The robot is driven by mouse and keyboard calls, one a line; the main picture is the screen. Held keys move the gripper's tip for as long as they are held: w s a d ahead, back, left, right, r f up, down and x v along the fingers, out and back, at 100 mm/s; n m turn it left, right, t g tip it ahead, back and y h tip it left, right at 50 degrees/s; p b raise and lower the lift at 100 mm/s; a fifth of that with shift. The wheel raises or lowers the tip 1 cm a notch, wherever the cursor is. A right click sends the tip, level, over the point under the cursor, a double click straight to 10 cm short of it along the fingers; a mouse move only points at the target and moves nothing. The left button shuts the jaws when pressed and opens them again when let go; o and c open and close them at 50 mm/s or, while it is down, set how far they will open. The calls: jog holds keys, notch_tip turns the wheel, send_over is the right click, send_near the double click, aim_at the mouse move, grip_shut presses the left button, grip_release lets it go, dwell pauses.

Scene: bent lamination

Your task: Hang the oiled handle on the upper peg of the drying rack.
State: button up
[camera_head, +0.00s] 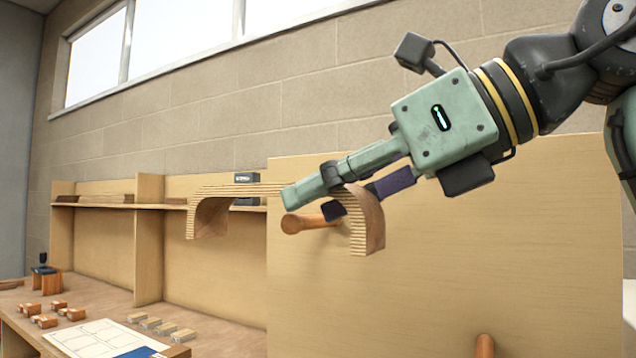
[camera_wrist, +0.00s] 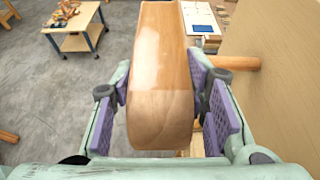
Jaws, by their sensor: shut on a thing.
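The handle is a bent laminated wood arch (camera_head: 208,214) with striped edges and both ends pointing down. My gripper (camera_head: 318,195) is shut on its upper span, and the handle is also between the purple finger pads in the wrist view (camera_wrist: 160,75). The drying rack is a pale upright panel (camera_head: 440,260). Its upper peg (camera_head: 296,223) shows below the span, between the two ends in the head view. In the wrist view the peg (camera_wrist: 242,63) comes from the panel at right and is partly hidden by a finger. Whether handle and peg touch cannot be told.
A lower peg (camera_head: 485,346) shows at the bottom of the panel. At left a workbench (camera_head: 95,292) with shelves holds small wooden blocks and a paper sheet. A wheeled cart (camera_wrist: 76,40) stands on the grey floor, which has open room around it.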

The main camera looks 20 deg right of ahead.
jog(key=shift+w+d+f+p, duration=0.15)
jog(key=shift+w+d+f, duration=0.1)
jog(key=shift+w+d, duration=0.5)
jog(key=shift+w+d+f+p, duration=0.1)
jog(key=shift+w+d+f, duration=0.15)
jog(key=shift+w+d, duration=0.55)
jog(key=shift+w+d+f+p, duration=0.2)
jog(key=shift+w+d, duration=0.25)
jog(key=shift+d, duration=0.6)
jog(key=shift+d+f, duration=0.1)
jog(key=o, duration=1.1)
jog(key=shift+c, duration=0.2)
jog(key=shift+o, duration=0.4)
jog(key=o, duration=0.4)
jog(key=shift+c, duration=0.2)
